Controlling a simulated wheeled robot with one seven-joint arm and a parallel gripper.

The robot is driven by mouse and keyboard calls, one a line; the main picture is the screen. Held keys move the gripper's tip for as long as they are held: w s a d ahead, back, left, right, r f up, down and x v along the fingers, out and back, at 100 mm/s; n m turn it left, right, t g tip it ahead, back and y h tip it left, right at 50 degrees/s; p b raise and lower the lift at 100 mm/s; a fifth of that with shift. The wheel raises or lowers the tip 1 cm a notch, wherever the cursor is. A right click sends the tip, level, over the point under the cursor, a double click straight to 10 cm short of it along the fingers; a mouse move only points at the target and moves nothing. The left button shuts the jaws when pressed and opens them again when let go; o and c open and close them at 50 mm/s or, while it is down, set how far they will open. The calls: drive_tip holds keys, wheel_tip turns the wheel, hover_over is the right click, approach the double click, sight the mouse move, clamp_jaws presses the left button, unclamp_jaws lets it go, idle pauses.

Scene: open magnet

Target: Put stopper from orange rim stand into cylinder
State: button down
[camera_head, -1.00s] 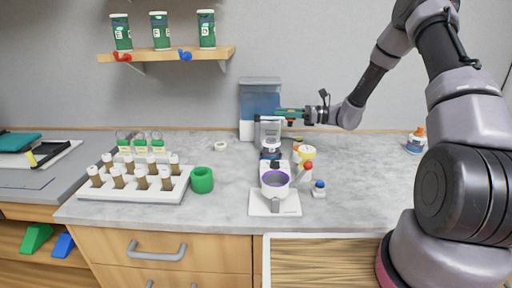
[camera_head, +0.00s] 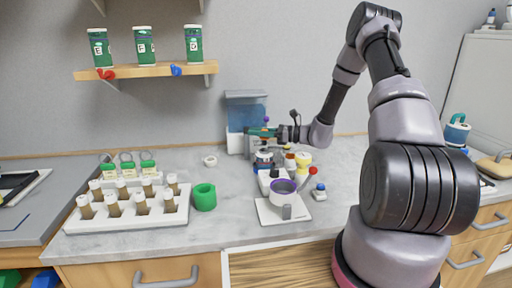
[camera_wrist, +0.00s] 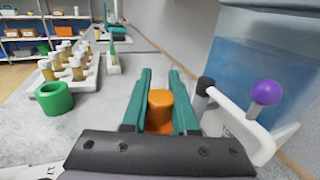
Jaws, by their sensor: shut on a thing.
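My gripper (camera_head: 262,132) is held above the back of the counter, in front of the blue water tank (camera_head: 247,112). In the wrist view its teal fingers (camera_wrist: 160,73) are closed on an orange stopper (camera_wrist: 160,106), which sits between them near the palm. I cannot surely pick out the cylinder or the orange rim stand in either view; small items below the gripper are crowded and partly hide each other.
A cup with a purple rim (camera_head: 283,187) stands on a white-based device. A yellow-topped jar (camera_head: 303,160), a red knob (camera_head: 313,171) and a small blue-capped bottle (camera_head: 319,190) are close by. A green ring (camera_head: 204,197) and a white vial rack (camera_head: 130,217) stand left. A purple-knobbed lever (camera_wrist: 267,92) is beside my gripper.

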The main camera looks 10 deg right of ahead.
drive_tip(key=shift+f, duration=2.4)
drive_tip(key=shift+f, duration=0.1)
drive_tip(key=c, duration=0.7)
unclamp_jaws()
